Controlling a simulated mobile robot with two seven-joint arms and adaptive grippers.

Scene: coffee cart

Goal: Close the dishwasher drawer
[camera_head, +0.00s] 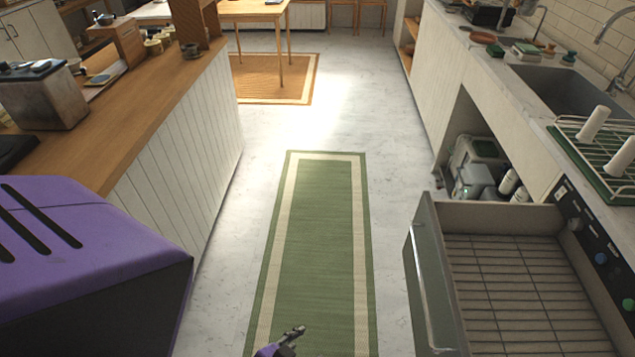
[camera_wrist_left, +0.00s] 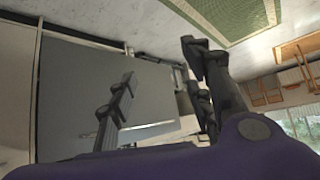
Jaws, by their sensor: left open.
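The dishwasher drawer (camera_head: 480,215) is pulled out at the lower right of the head view. Its wire rack (camera_head: 520,290) looks empty. The drawer's grey front (camera_head: 420,280) with its bar faces left, toward the rug. My left gripper (camera_head: 293,336) shows at the bottom edge of the head view, over the green rug and left of the drawer front, apart from it. In the left wrist view my left gripper (camera_wrist_left: 160,95) is open and empty, and a grey panel that looks like the drawer front (camera_wrist_left: 75,90) lies beyond its fingers. My right gripper is not in view.
The green rug (camera_head: 320,220) runs along the clear aisle. A wooden counter (camera_head: 150,100) stands on the left. On the right are the sink (camera_head: 570,88) and a drying rack (camera_head: 590,150). Several containers (camera_head: 478,180) stand under the right counter behind the drawer.

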